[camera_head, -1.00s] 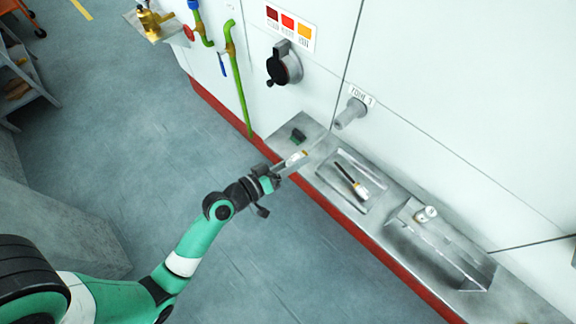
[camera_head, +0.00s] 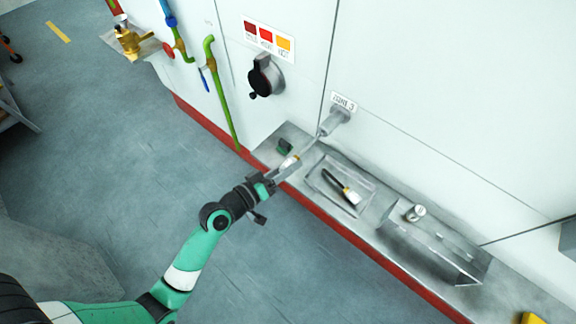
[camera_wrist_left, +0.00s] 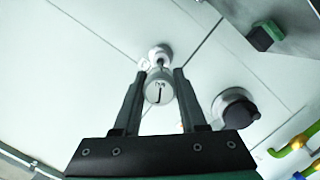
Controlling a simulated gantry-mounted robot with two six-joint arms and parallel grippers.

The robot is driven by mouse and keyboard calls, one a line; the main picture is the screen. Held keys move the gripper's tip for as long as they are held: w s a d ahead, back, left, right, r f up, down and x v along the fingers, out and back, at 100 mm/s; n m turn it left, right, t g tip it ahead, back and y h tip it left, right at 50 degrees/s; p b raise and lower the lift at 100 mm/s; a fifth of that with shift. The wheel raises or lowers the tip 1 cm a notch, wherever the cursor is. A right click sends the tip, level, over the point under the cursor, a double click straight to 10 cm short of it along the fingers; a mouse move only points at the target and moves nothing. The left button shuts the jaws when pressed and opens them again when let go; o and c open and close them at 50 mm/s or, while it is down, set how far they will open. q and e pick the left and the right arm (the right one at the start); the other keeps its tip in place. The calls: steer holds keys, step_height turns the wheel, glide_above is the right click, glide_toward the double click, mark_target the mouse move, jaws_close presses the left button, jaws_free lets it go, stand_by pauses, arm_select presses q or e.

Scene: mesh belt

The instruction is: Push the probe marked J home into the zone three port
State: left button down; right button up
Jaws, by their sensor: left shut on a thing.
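My left gripper (camera_head: 288,165) is shut on the probe marked J. The probe's pale round head (camera_wrist_left: 158,92), with a dark J on it, sits between the two fingers in the left wrist view. Its thin rod (camera_head: 312,145) points up and right toward the zone three port (camera_head: 335,121), a grey tube on the white wall under the "ZONE 3" label (camera_head: 344,102). The rod's tip appears to be at the port's mouth; whether it is inside cannot be told. The port (camera_wrist_left: 159,54) also shows directly beyond the probe head. My right gripper is not in view.
A steel ledge (camera_head: 375,222) runs below the port. A black rotary switch (camera_head: 262,79) sits left of the port.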

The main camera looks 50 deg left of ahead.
mark_target(313, 141)
arm_select(q)
steer(key=shift+w+a+b, duration=0.2)
steer(key=shift+w, duration=1.25)
steer(key=shift+w+a+b, duration=0.2)
steer(key=shift+w, duration=1.2)
steer(key=shift+w+a+b, duration=0.2)
steer(key=shift+w+b, duration=0.3)
steer(key=shift+w, duration=0.85)
steer(key=shift+w+a+b, duration=0.15)
steer(key=shift+w+b, duration=0.35)
steer(key=shift+w, duration=0.8)
steer(key=shift+c, duration=1.9)
jaws_free()
steer(key=s, duration=0.3)
steer(key=s+r+p, duration=0.1)
steer(key=s, duration=0.7)
steer(key=shift+s+r+p, duration=0.25)
steer(key=shift+r+p, duration=0.1)
steer(key=shift+p, duration=0.05)
